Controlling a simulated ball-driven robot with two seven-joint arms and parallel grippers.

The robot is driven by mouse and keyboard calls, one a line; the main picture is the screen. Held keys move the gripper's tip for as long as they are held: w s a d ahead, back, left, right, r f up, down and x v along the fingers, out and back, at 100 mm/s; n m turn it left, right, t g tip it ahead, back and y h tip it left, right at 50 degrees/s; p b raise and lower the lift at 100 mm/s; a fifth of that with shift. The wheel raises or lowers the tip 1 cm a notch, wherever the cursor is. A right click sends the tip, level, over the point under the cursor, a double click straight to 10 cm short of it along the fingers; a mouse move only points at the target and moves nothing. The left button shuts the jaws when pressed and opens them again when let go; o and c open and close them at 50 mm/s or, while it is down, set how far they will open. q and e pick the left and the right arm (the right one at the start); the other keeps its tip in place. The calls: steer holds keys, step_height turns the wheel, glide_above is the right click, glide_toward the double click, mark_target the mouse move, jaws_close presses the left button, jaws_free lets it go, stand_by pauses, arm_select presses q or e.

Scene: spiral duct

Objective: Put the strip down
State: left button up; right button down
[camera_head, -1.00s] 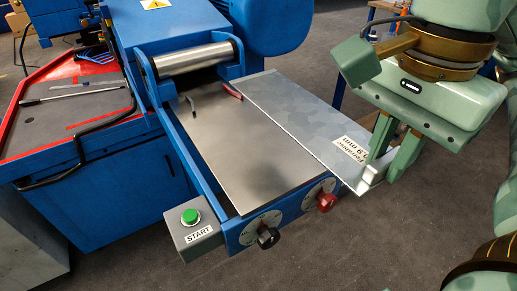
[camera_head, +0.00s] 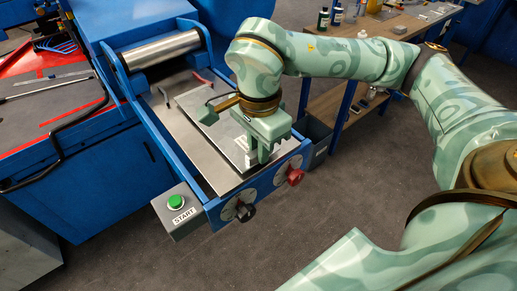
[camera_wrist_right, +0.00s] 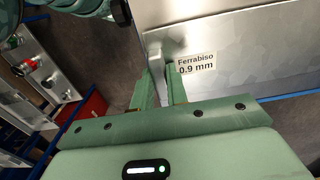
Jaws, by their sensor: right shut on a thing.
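The strip (camera_head: 222,138) is a flat grey metal sheet with a mottled zinc-like surface. It lies over the machine's feed table (camera_head: 168,117), along its right part, with its far end towards the roller (camera_head: 160,51). I cannot tell whether it touches the table or hovers just above it. My right gripper (camera_head: 255,156) is shut on the strip's near end. In the wrist view the fingers (camera_wrist_right: 165,78) pinch its edge beside the white label (camera_wrist_right: 197,63) reading "Ferrabiso 0.9 mm". My arm hides part of the strip. My left gripper is not in view.
A green START button (camera_head: 175,201) sits on a grey box at the table's near left corner. A black knob (camera_head: 245,212) and a red knob (camera_head: 295,177) are on the front. A wooden workbench (camera_head: 397,22) stands behind right. Floor in front is clear.

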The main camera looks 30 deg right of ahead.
steer(key=shift+w+f, duration=0.1)
steer(key=shift+f, duration=0.45)
steer(key=c, duration=1.4)
jaws_free()
steer(key=shift+f, duration=0.1)
steer(key=shift+r, duration=0.35)
step_height(320, 180, up, 12)
steer(key=shift+f+p, duration=0.15)
steer(key=shift+p, duration=0.8)
